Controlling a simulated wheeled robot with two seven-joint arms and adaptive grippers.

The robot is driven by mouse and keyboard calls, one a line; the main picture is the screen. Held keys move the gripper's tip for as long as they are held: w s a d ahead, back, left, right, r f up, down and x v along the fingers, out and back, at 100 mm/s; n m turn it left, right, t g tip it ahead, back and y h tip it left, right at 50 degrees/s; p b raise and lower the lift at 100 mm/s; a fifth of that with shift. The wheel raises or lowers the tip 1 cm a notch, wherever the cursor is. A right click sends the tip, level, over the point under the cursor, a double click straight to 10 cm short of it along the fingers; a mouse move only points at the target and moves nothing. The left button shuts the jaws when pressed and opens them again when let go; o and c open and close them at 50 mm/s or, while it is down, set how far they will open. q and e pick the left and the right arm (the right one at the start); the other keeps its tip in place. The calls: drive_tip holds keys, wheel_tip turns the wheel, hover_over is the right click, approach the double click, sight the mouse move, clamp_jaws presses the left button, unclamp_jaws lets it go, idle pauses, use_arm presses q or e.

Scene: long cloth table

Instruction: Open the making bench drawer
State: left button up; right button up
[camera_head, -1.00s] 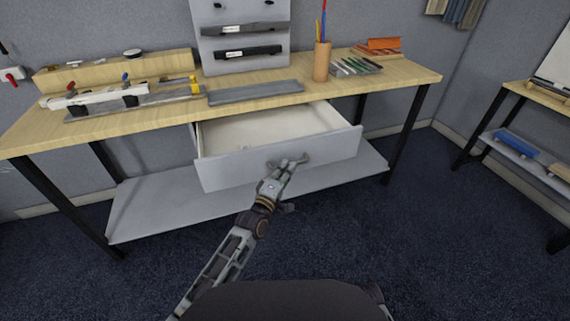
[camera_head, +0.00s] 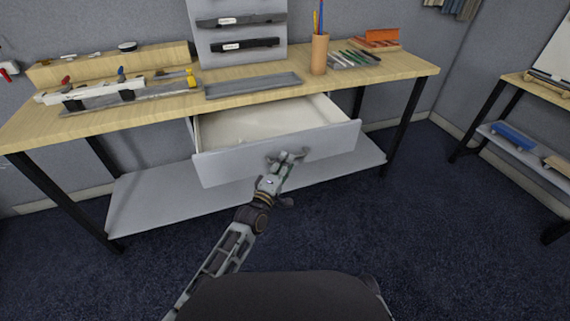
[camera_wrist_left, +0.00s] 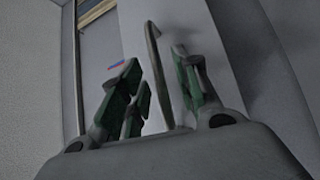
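The making bench (camera_head: 150,112) has a light wooden top and black legs. Its grey-fronted drawer (camera_head: 225,167) is pulled well out, and its pale inside shows. My left gripper (camera_head: 289,156) is at the middle of the drawer front. In the left wrist view its green-padded fingers (camera_wrist_left: 160,92) are spread apart, with the thin drawer handle (camera_wrist_left: 157,72) standing between them. I see gaps beside the handle, so the gripper looks open around it. In the head view the gripper mostly hides the handle. My right gripper is not in view.
A grey lower shelf (camera_head: 140,205) runs under the drawer. On the bench top are a grey tray (camera_head: 253,86), a pencil cup (camera_head: 319,55) and a clamp-like tool (camera_head: 100,92). A side table (camera_head: 535,90) stands at right. The dark carpet between is clear.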

use_arm(q)
drive_tip(key=v, duration=1.2)
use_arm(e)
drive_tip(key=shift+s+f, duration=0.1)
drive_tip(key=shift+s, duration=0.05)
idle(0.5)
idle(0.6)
